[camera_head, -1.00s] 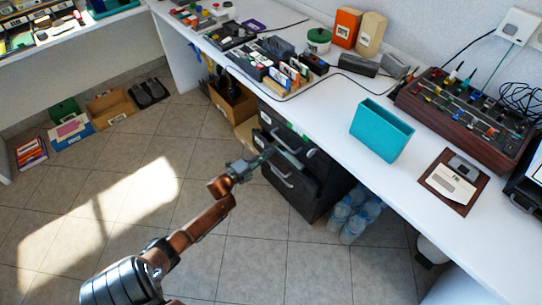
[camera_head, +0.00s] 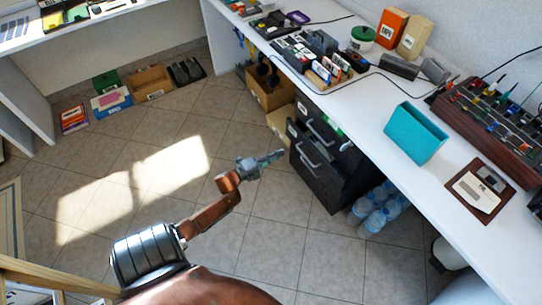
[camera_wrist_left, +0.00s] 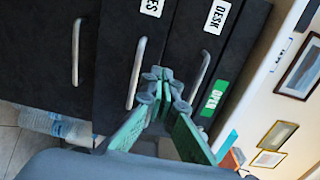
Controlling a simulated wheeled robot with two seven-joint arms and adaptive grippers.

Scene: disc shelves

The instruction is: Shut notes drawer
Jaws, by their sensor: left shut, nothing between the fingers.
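The black drawer cabinet (camera_head: 335,185) stands under the white desk, with metal handles on its fronts. The drawer (camera_head: 306,158) below the top one seems to stand a little out from the cabinet; how far is hard to tell. In the left wrist view this drawer front (camera_wrist_left: 118,40) has a white label ending in "ES", partly cut off. Beside it is the drawer front (camera_wrist_left: 222,52) labelled "DESK", with a green tag. My left gripper (camera_head: 280,154) is shut and empty, just left of the drawer fronts and apparently clear of them. My right gripper is out of view.
Water bottles (camera_head: 378,208) stand on the floor right of the cabinet. A cardboard box (camera_head: 268,90) is on its far side. A teal holder (camera_head: 415,133) stands on the desk above. The tiled floor left of the cabinet is free.

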